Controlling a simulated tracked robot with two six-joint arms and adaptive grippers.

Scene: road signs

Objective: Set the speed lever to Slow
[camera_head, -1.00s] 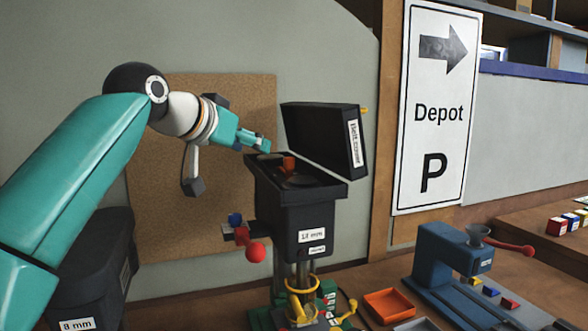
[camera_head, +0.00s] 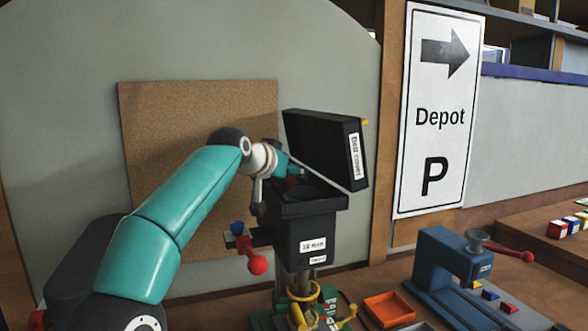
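A black drill press (camera_head: 312,236) stands at the centre, with a "12 mm" label on its front. Its belt cover (camera_head: 324,142) is tilted open. My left gripper (camera_head: 291,172) reaches in from the left over the open top, at or beside this red part. Its fingers are too small and covered to tell open from shut. No lever marking for Slow is readable. My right gripper is not in view.
A red ball-ended handle (camera_head: 257,264) sticks out at the press's left. An orange tray (camera_head: 389,308) and a blue press (camera_head: 450,260) with a red lever (camera_head: 513,253) stand to the right. A corkboard (camera_head: 165,120) is behind my arm.

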